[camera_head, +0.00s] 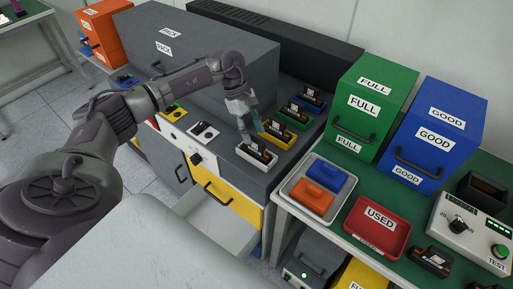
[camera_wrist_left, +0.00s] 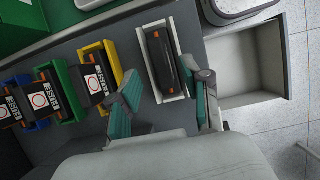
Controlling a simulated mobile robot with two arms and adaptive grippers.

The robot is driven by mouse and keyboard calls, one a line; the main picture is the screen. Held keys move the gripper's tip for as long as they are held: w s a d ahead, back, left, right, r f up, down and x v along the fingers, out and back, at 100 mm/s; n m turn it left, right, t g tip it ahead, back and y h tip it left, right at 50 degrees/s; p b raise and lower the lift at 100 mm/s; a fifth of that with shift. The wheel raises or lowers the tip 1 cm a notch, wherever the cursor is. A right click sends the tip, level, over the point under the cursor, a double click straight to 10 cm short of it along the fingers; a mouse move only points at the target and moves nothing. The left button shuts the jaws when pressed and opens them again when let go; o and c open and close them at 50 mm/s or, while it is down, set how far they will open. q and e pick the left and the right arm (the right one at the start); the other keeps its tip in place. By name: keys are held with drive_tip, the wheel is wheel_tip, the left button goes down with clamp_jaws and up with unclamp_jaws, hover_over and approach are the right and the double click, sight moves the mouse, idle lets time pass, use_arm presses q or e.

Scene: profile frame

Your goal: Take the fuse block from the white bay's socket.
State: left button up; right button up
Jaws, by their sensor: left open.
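The white bay's socket (camera_head: 243,155) is on the dark grey bench top, at the near end of a row of coloured sockets. A dark fuse block (camera_head: 259,149) sits in it. In the left wrist view the fuse block (camera_wrist_left: 164,57) shows orange marks and lies inside the white socket's rim (camera_wrist_left: 148,68). My left gripper (camera_head: 247,122) is open and empty, above and just behind the white socket in the head view. In the wrist view its two teal fingers (camera_wrist_left: 158,82) are spread on either side of the block, apparently not gripping it. My right gripper is not in view.
Yellow (camera_head: 278,137), green (camera_head: 294,115) and blue (camera_head: 311,99) sockets with blocks stand close beyond. An open drawer (camera_head: 215,222) is below the bench front. A tray (camera_head: 300,189) with blue and orange pieces and a red USED bin (camera_head: 376,228) are to the right.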

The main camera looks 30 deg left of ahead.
sight(255, 139)
use_arm(q)
drive_tip(key=shift+p+x, duration=0.55)
drive_tip(key=shift+x, duration=1.4)
drive_tip(key=shift+s, duration=0.1)
clamp_jaws()
